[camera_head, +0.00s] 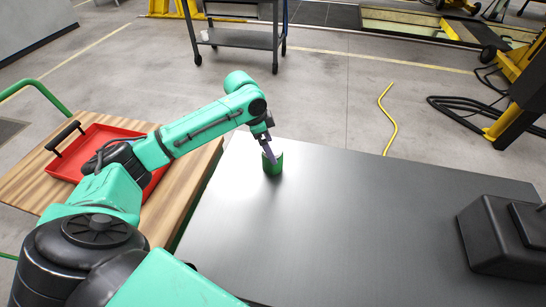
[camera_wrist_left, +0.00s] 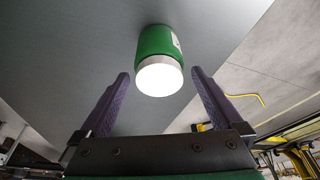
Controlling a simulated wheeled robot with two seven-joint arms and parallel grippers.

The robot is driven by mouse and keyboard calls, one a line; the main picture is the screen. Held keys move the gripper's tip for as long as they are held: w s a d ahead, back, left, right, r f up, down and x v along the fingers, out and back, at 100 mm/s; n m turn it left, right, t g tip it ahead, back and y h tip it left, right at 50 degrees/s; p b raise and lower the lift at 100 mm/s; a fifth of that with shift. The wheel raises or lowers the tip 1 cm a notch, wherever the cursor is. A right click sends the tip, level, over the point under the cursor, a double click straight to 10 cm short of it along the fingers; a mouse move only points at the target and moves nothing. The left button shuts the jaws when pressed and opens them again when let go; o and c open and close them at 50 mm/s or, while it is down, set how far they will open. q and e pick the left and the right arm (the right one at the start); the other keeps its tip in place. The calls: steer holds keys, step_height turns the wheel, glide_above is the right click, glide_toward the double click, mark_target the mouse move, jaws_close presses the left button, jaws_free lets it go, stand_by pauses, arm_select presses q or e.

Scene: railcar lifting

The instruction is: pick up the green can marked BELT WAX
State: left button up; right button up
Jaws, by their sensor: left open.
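A green can (camera_head: 272,164) with a pale top stands upright on the dark grey table (camera_head: 330,220), near its far left edge. In the left wrist view the green can (camera_wrist_left: 158,45) lies beyond and between the fingertips, with a pale label partly in sight at its side. Its wording cannot be read. My left gripper (camera_head: 268,150) is at the can in the head view. In the left wrist view the left gripper (camera_wrist_left: 160,76) has its two purple fingers spread apart, with clear space between them and nothing held. My right gripper is not in view.
A red tray (camera_head: 108,150) with a black handle sits on a wooden-topped bench (camera_head: 190,190) at left. A black box-like object (camera_head: 500,235) stands at the table's right end. The table's middle is clear. A grey cart (camera_head: 240,38) stands on the floor behind.

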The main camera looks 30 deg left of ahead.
mark_target(268, 168)
arm_select(q)
steer(key=p+x, duration=0.1)
steer(key=x, duration=0.3)
steer(key=shift+d+f, duration=0.2)
steer(key=shift+f, duration=0.05)
steer(key=shift+w+d+f, duration=0.1)
steer(key=shift+f, duration=0.4)
steer(key=c, duration=1.3)
jaws_close()
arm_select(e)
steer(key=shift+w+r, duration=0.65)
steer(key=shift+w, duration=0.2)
arm_select(q)
steer(key=shift+w+r, duration=0.1)
steer(key=shift+r, duration=0.1)
